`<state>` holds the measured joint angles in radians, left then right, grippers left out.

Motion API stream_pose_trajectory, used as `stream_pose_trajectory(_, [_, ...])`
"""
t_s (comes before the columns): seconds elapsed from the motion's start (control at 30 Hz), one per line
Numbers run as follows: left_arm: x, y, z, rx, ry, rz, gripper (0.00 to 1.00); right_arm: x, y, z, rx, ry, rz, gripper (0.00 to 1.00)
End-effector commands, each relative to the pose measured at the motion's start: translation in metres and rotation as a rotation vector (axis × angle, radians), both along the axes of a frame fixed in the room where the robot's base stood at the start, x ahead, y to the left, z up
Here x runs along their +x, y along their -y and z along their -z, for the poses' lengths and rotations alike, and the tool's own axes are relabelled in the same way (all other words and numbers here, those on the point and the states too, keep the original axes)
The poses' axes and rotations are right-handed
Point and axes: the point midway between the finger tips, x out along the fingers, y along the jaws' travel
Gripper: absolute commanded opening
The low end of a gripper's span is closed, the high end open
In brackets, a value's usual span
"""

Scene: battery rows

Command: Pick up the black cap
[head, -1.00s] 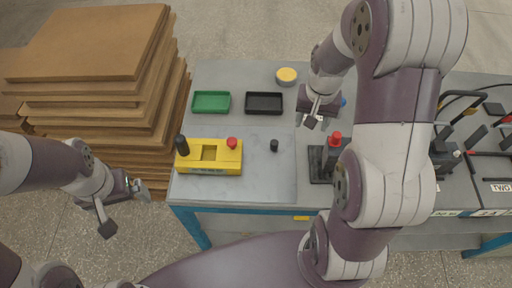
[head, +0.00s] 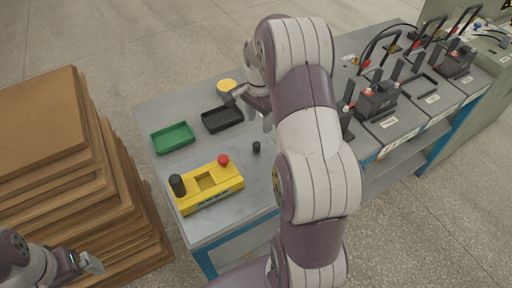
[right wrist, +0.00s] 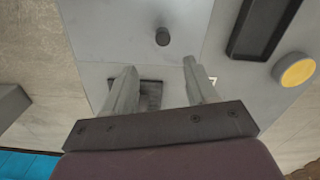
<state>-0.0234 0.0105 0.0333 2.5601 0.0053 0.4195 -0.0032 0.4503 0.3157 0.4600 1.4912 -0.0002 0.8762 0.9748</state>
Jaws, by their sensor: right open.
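The small black cap (head: 256,147) stands on the grey table, to the right of the yellow fixture (head: 215,193). It also shows in the right wrist view (right wrist: 162,37), beyond the fingertips and clear of them. My right gripper (head: 250,110) is over the table near the black tray, apart from the cap. In the right wrist view its two fingers (right wrist: 160,78) are spread with nothing gripped. My left gripper (head: 92,263) is at the lower left, away from the table; its finger gap is unclear.
The black tray (head: 208,127) and green tray (head: 158,146) lie behind the cap, with a yellow disc (head: 227,86) farther back. The yellow fixture has a black post and red knob. Stacked brown boards (head: 50,120) stand left. Battery units (head: 376,101) stand right.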

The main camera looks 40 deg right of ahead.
Motion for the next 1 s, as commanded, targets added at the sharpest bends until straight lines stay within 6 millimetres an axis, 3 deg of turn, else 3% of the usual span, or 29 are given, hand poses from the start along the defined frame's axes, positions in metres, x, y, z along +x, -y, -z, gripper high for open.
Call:
stream_pose_trajectory(0.1, [0.0, 0.0, 0.0, 0.0, 0.0, 0.0, 0.99, 0.0, -0.001, 0.028, 0.002, -0.003, -0.002, 0.57])
stream_pose_trajectory(0.27, [0.0, 0.0, -0.001, 0.0, 0.0, 0.0, 0.99, 0.001, -0.001, 0.047, 0.001, -0.001, -0.004, 0.57])
stream_pose_trajectory(0.5, [0.0, 0.0, -0.005, 0.0, 0.0, 0.0, 0.99, 0.003, -0.002, 0.089, 0.001, -0.001, -0.004, 0.57])
stream_pose_trajectory(0.8, [0.0, 0.0, -0.005, 0.0, 0.0, 0.0, 0.99, 0.004, -0.002, 0.098, -0.001, 0.002, -0.004, 0.57])
stream_pose_trajectory(0.97, [0.0, 0.0, -0.005, 0.0, 0.0, 0.0, 0.99, 0.004, -0.002, 0.098, -0.001, 0.002, -0.005, 0.04])
stream_pose_trajectory(1.0, [0.0, 0.0, -0.005, 0.0, 0.0, 0.0, 0.99, 0.004, -0.002, 0.098, -0.001, 0.002, -0.005, 0.0])
